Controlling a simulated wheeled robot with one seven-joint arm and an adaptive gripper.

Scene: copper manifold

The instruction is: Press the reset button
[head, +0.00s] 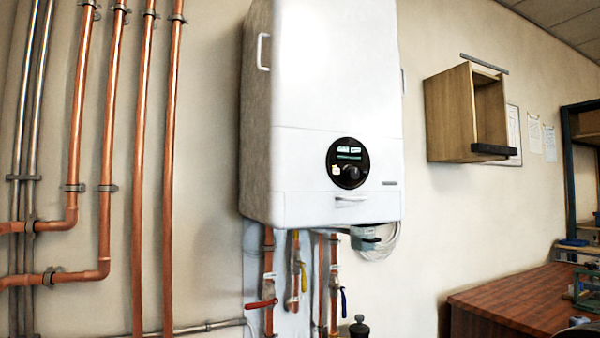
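A white boiler (336,100) hangs on the wall in the middle of the head view. A round black control panel (348,163) sits on the lower part of its front. The panel carries a small display with greenish marks, a dark knob (350,174) and a small pale yellow button-like square (335,169) left of the knob. No label is readable, so I cannot tell for certain which part is the reset button. My gripper is not clearly visible in this view.
Copper pipes (138,150) run up the wall at left. A wooden wall box (449,115) and a wooden worktop (515,300) are at right. The space before the panel looks clear.

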